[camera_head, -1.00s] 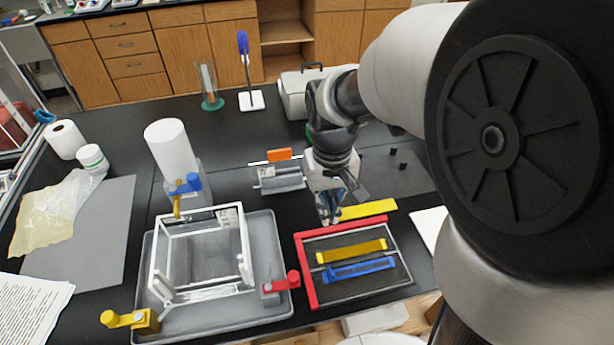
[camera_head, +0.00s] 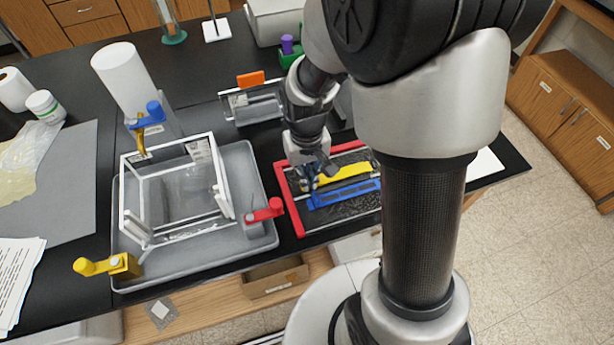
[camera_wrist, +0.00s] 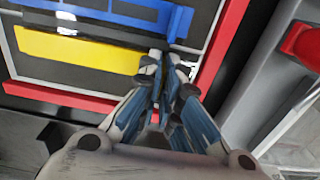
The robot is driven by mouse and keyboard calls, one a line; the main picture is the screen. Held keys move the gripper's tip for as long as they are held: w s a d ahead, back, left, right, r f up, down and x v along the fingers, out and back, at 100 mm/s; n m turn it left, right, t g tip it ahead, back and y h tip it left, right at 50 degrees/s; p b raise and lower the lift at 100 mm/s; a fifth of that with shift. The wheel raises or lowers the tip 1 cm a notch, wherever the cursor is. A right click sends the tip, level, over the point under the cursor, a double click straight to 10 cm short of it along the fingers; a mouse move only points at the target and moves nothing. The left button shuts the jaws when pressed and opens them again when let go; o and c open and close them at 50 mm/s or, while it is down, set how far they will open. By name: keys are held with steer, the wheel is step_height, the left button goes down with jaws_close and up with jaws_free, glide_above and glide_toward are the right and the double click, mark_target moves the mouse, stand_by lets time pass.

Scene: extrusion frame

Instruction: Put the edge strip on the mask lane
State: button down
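The edge strip, a bright yellow flat bar (camera_head: 342,173), is over the yellow lane of the red-edged board (camera_head: 285,190), next to the blue lane (camera_head: 345,193). In the wrist view the strip (camera_wrist: 75,48) lies alongside the blue lane (camera_wrist: 130,14) and hides the golden lane; I cannot tell whether it touches it. My gripper (camera_head: 316,176) is at the strip's left end. In the wrist view its fingers (camera_wrist: 163,68) are close together at that end and appear shut on it; the contact itself is hidden. Which lane is the mask lane is not marked.
Left of the board, a grey tray (camera_head: 262,185) carries a white open frame (camera_head: 222,185) with a red clamp (camera_head: 263,211) near the board. A grey fixture with an orange block (camera_head: 250,79) stands behind. My arm hides the board's right side.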

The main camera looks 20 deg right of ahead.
steer(key=shift+f, duration=0.15)
steer(key=c, duration=1.8)
jaws_free()
step_height(320, 180, up, 12)
steer(key=p, duration=0.4)
steer(key=s+r+t, duration=0.4)
steer(key=s+r, duration=0.9)
steer(key=s, duration=0.2)
steer(key=shift+t, duration=0.3)
steer(key=shift+r, duration=0.1)
